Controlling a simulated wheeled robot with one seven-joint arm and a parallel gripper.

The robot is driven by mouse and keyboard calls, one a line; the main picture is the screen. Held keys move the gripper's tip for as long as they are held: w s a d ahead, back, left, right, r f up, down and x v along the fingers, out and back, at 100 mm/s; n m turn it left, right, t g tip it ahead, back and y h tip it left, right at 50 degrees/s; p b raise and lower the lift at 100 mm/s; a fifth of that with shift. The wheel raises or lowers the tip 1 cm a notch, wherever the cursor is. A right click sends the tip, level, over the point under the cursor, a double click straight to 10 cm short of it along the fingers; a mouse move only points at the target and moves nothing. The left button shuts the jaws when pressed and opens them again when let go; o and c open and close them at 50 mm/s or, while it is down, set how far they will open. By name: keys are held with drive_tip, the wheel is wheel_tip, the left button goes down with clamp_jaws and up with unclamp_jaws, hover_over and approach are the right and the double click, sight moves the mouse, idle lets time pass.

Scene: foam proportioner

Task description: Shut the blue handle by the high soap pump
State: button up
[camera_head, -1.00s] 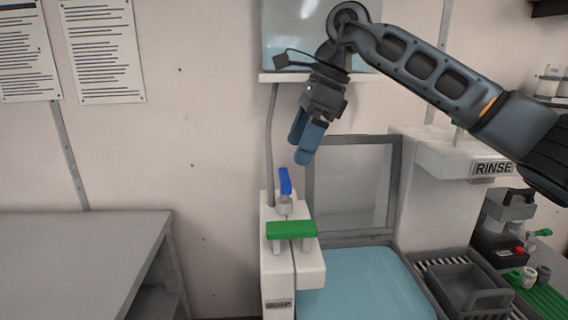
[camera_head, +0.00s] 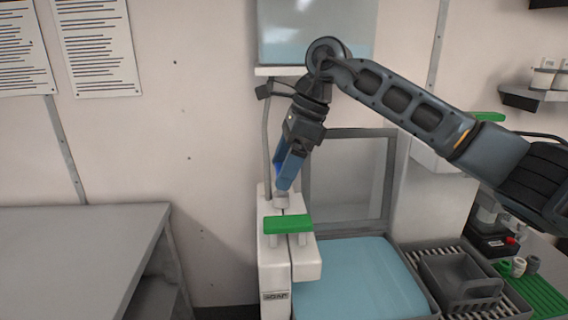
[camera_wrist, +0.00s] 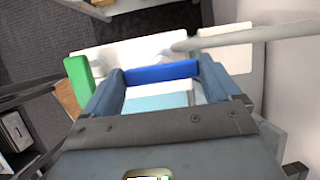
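The bright blue handle (camera_head: 278,165) stands on top of the white soap pump (camera_head: 270,262), mostly hidden behind my fingers in the head view. My gripper (camera_head: 285,183) points down at it from above. In the wrist view the blue handle (camera_wrist: 160,72) lies across the gap between my two widely spaced fingertips (camera_wrist: 160,80), its ends close to both. I cannot tell whether they touch it. The gripper is open.
A green handle (camera_head: 287,224) sits on the front of the pump, just below my gripper. A grey pipe (camera_head: 267,140) rises behind it. A blue-lined basin (camera_head: 360,280) is at right. A grey table (camera_head: 70,245) stands at left.

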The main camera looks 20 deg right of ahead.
drive_tip(key=c, duration=0.4)
drive_tip(key=shift+o, duration=0.2)
drive_tip(key=shift+f+b, duration=0.1)
drive_tip(key=shift+b, duration=0.25)
drive_tip(key=m+t+b, duration=0.1)
drive_tip(key=m+b, duration=0.1)
drive_tip(key=b, duration=0.1)
drive_tip(key=shift+f+m+h, duration=0.15)
drive_tip(key=shift+m+h, duration=0.25)
drive_tip(key=m+b, duration=0.2)
drive_tip(key=b, duration=0.1)
drive_tip(key=m+t+h+b, duration=0.1)
drive_tip(key=m+b, duration=0.2)
drive_tip(key=shift+s+a+t, duration=0.15)
drive_tip(key=shift+t, duration=0.15)
drive_tip(key=m+h+b, duration=0.1)
drive_tip(key=m+b, duration=0.2)
drive_tip(key=m+h+b, duration=0.1)
drive_tip(key=m+b, duration=0.2)
drive_tip(key=shift+a+t+b, duration=0.15)
drive_tip(key=shift+t+b, duration=0.15)
drive_tip(key=m+b, duration=0.1)
drive_tip(key=m+h+b, duration=0.1)
drive_tip(key=m+b, duration=0.1)
drive_tip(key=m, duration=0.1)
drive_tip(key=shift+a+r+h+b, duration=0.1)
drive_tip(key=shift+r+h+b, duration=0.15)
drive_tip(key=shift+h+b, duration=0.15)
